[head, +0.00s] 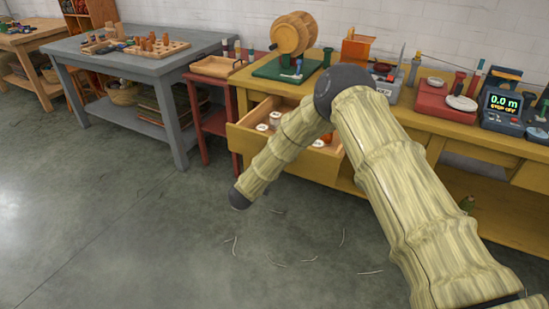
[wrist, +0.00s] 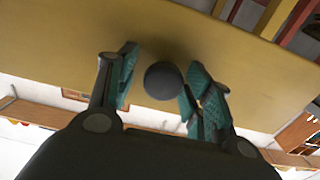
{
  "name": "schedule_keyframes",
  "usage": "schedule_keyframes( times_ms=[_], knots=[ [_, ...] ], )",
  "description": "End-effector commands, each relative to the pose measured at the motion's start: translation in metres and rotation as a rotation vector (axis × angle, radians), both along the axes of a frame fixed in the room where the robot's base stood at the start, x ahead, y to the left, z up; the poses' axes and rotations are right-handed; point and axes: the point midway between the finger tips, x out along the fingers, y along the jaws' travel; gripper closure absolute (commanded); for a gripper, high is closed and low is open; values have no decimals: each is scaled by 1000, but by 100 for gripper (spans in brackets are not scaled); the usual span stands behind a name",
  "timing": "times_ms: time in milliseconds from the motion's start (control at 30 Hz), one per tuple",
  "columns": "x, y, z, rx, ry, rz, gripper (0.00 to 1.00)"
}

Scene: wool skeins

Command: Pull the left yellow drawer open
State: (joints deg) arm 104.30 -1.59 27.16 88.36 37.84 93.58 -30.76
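The left yellow drawer (head: 245,141) stands pulled out from the yellow bench, with jars and an orange item visible inside. My arm crosses in front of it and hides part of its front and right side. In the wrist view its yellow front (wrist: 60,45) fills the upper part, with a dark round knob (wrist: 163,80). My gripper (wrist: 160,90) has its teal fingers on either side of the knob. A gap shows between the left finger and the knob; the right finger overlaps the knob's edge, and I cannot tell whether it touches. The gripper is not visible in the head view.
The yellow bench (head: 408,100) carries a wooden wheel (head: 293,34), a red device (head: 447,103) and a digital meter (head: 502,103). A red stand (head: 215,122) and a grey table (head: 130,62) stand to the left. The floor before the drawer is open, with scattered pale yarn scraps.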

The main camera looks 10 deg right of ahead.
Motion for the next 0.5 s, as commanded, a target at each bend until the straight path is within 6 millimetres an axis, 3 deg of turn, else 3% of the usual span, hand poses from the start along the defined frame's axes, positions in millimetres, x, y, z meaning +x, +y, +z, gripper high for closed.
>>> schedule_keyframes(
  times_ms=[333, 500],
  knots=[
    [-2, 2, 0, 0, 0, 2, 47],
    [-16, 13, 0, 1, 2, 3, 47]
  ],
)
